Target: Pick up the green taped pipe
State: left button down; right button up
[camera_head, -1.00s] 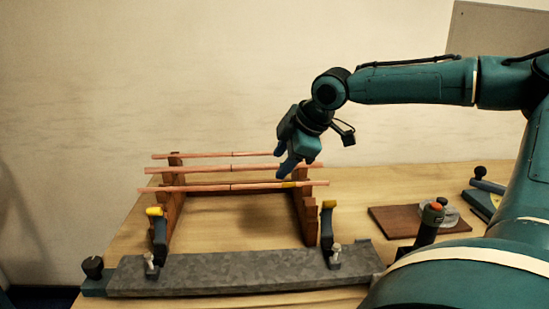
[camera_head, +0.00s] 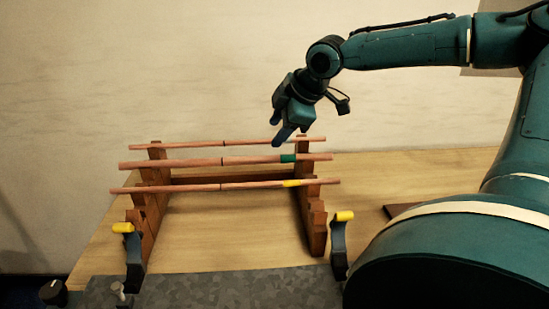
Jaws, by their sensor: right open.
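The green taped pipe (camera_head: 190,162) is the middle of three copper pipes lying across a wooden rack. Its green tape (camera_head: 288,158) is near its right end. A yellow taped pipe (camera_head: 190,187) lies in front of it and another pipe (camera_head: 185,145) behind it. My right gripper (camera_head: 284,136) is open and empty, pointing down above the right part of the pipes, close to the green tape in the picture. It overlaps the rear pipe, and I cannot tell whether they touch. My left gripper is not in view.
The wooden rack (camera_head: 312,225) holds the pipes on stepped side supports. In front, two clamps with yellow tips, a left one (camera_head: 133,258) and a right one (camera_head: 339,245), stand at a grey metal plate (camera_head: 215,290).

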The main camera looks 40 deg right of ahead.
send_near(260, 157)
jog(key=x, duration=0.7)
jog(key=shift+w+f, duration=0.1)
jog(key=shift+f, duration=0.25)
jog(key=shift+w+f, duration=0.3)
jog(key=shift+f, duration=0.05)
jog(key=shift+c, duration=0.3)
grip_shut()
jog(key=shift+r, duration=0.1)
dwell(0.6)
